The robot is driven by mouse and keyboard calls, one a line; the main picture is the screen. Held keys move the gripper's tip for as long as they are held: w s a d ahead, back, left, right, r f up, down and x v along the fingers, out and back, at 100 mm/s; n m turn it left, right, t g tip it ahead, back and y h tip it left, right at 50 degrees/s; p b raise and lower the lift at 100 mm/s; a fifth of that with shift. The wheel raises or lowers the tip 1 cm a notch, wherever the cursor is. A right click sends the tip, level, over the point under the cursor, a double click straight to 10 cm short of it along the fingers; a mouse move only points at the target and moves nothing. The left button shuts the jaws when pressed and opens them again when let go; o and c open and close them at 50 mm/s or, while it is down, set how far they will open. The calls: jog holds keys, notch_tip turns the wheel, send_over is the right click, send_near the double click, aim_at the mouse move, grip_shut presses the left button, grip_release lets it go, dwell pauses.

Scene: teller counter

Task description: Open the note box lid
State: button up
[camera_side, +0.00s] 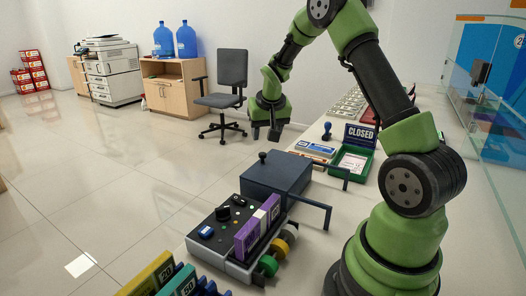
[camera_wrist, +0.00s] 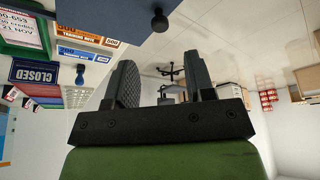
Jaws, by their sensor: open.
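The note box (camera_side: 275,181) is a dark blue-grey box on the counter, and its lid looks shut. A round black knob (camera_side: 262,157) on a short stem stands at its far left side. My gripper (camera_side: 268,134) hangs above and beyond the box, pointing down, clear of it. In the wrist view my gripper (camera_wrist: 163,80) shows two dark fingers spread apart with nothing between them. The knob (camera_wrist: 159,20) shows at the top of that view, beyond the fingertips, with part of the dark box (camera_wrist: 105,10) beside it.
A control panel with a purple block (camera_side: 248,236) and coloured rolls stands in front of the box. Behind it lie note stacks (camera_side: 312,149), a green tray (camera_side: 352,162), a CLOSED sign (camera_side: 359,135) and a blue stamp (camera_side: 326,131). A glass screen (camera_side: 480,120) edges the right.

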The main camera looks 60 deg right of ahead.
aim_at(263, 153)
jog(key=x, duration=0.8)
